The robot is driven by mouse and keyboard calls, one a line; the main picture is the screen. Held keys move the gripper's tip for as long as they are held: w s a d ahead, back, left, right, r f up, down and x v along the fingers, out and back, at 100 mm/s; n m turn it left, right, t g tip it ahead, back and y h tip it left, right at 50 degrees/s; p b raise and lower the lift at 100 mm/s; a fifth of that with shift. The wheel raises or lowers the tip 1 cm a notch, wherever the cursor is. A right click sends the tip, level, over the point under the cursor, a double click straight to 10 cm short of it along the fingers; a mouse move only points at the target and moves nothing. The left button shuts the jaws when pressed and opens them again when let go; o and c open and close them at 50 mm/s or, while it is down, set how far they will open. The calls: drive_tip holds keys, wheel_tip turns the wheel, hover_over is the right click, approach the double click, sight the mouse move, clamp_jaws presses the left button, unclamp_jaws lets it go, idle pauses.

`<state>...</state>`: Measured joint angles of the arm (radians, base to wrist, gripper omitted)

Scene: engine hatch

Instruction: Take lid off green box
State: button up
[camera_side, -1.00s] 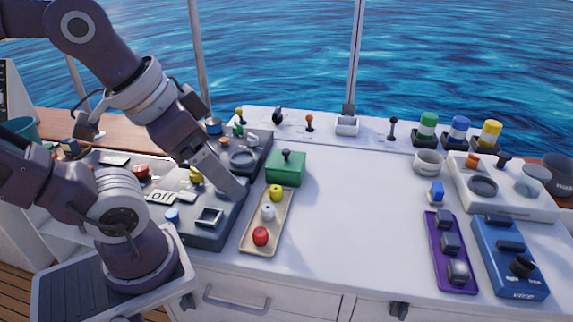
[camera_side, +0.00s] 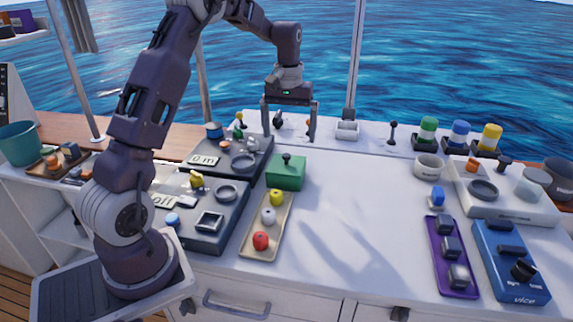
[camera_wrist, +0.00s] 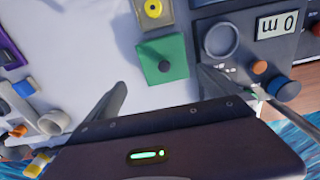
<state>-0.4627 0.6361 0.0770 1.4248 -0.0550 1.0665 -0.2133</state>
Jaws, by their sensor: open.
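The green box (camera_side: 286,175) stands on the white counter, its green lid (camera_side: 287,161) on top with a black knob (camera_side: 286,158) in the middle. In the wrist view the green lid (camera_wrist: 155,51) shows from above, with the black knob (camera_wrist: 165,66) near its middle. My gripper (camera_side: 289,138) is open and empty, pointing down, above and behind the box in the side view. In the wrist view the two fingers of my gripper (camera_wrist: 160,84) are spread wide, one on each side of the box's line and apart from it.
A tan tray (camera_side: 264,240) with yellow, white and red knobs lies in front of the box. Dark control panels (camera_side: 213,225) stand close on its left. Small levers (camera_side: 393,130) line the back ledge. The white counter (camera_side: 365,215) to the right is clear.

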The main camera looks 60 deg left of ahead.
sight(287, 154)
drive_tip(key=f, duration=0.5)
drive_tip(key=a+f, duration=0.1)
drive_tip(key=f, duration=0.2)
drive_tip(key=shift+f, duration=0.2)
drive_tip(key=c, duration=1.1)
